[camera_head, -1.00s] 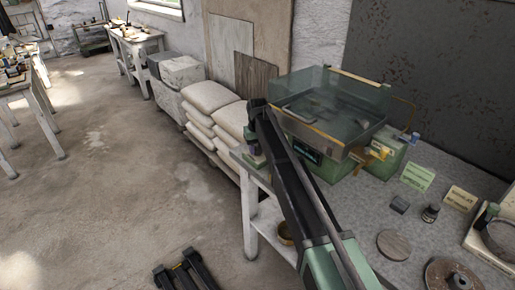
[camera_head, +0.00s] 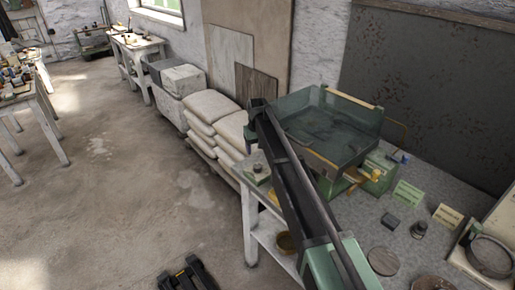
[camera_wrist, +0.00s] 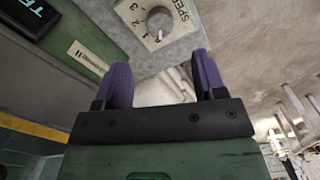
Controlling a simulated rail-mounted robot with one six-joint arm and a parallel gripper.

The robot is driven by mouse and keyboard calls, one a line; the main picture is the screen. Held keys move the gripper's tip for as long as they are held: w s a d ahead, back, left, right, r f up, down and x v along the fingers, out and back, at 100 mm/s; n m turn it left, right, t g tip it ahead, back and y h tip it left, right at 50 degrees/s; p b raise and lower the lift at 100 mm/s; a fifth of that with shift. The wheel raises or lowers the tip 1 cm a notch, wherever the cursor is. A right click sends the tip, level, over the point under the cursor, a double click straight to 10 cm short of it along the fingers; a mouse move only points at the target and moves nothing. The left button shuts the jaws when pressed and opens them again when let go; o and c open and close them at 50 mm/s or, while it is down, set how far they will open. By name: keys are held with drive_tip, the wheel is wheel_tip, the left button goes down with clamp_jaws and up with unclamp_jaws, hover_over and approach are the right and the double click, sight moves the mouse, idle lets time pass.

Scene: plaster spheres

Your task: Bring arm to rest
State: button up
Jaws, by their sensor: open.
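My arm rises from the bottom of the head view, with its dark links crossing in front of the green machine (camera_head: 330,125). My gripper is mostly hidden behind the arm there. In the wrist view my gripper (camera_wrist: 163,78) has two purple fingers standing well apart, with nothing held between them. A grey panel with a SPEED dial (camera_wrist: 160,24) and numbers lies beyond the fingers. A dark display (camera_wrist: 28,14) with pale green letters and a label (camera_wrist: 88,58) show at the upper left.
The grey worktop (camera_head: 350,215) holds small cards (camera_head: 408,193), a dark block (camera_head: 390,221), a small jar (camera_head: 419,229) and a round disc (camera_head: 383,260). Stacked sacks (camera_head: 215,125) stand left of the arm. The concrete floor (camera_head: 120,200) at the left is largely clear.

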drive_tip(key=shift+s+r, duration=0.1)
drive_tip(key=shift+r, duration=0.65)
drive_tip(key=s+d+m, duration=0.1)
drive_tip(key=s+d, duration=0.6)
drive_tip(key=s, duration=0.5)
drive_tip(key=s+d+m, duration=0.2)
drive_tip(key=s+d, duration=0.6)
drive_tip(key=s, duration=0.4)
drive_tip(key=s+d+m, duration=0.1)
drive_tip(key=s+d, duration=0.7)
drive_tip(key=s, duration=0.4)
drive_tip(key=shift+s+d, duration=0.15)
drive_tip(key=shift+s, duration=0.1)
